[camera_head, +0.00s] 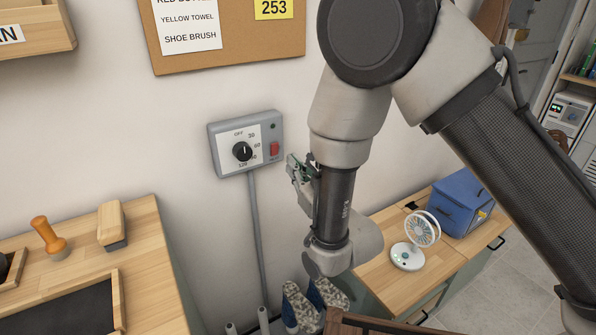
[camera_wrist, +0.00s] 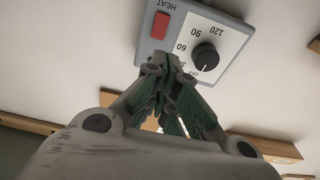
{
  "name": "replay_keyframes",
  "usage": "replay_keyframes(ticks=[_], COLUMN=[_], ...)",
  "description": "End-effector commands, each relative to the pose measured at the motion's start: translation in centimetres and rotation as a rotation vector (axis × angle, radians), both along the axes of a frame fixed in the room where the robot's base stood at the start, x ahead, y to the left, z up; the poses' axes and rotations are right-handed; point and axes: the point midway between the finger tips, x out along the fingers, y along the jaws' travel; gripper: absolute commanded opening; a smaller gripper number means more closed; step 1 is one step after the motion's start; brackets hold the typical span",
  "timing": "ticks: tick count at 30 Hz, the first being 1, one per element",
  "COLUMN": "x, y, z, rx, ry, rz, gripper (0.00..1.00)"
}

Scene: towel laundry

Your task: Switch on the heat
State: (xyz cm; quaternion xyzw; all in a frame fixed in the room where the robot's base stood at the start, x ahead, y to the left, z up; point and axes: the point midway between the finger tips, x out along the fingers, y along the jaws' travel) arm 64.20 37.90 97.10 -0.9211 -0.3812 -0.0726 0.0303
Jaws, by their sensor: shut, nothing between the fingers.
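A grey control box (camera_head: 246,143) is mounted on the wall, with a black round dial (camera_head: 242,151) on a white scale from OFF to 120. A red switch (camera_head: 275,149) sits right of the dial, below a small dark lamp (camera_head: 273,126). The wrist view shows the box upside down, with the HEAT label, the red switch (camera_wrist: 160,25) and the dial (camera_wrist: 206,56). My gripper (camera_head: 293,162) is shut and empty, just right of the box. In the wrist view its fingertips (camera_wrist: 167,62) are close to the switch's edge; I cannot tell whether they touch.
A wooden worktop (camera_head: 150,290) with a stamp and a brush is at the left. A lower bench (camera_head: 385,272) at the right holds a small fan (camera_head: 421,230) and a blue bag (camera_head: 461,202). A cork board (camera_head: 240,55) hangs above the box. A grey conduit (camera_head: 257,240) runs down from it.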

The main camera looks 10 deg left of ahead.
Motion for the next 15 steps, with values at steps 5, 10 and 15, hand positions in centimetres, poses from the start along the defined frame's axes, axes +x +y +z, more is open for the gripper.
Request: replay_keyframes(ticks=[5, 10, 15], x=[2.8, 5.0, 6.3], y=[2.7, 4.9, 6.2], z=[0.7, 1.2, 1.4], rx=[0.003, 0.002, 0.001], ry=[-0.001, -0.001, -0.001], rz=[-0.002, -0.001, 0.000], gripper=[0.00, 0.00, 0.00])
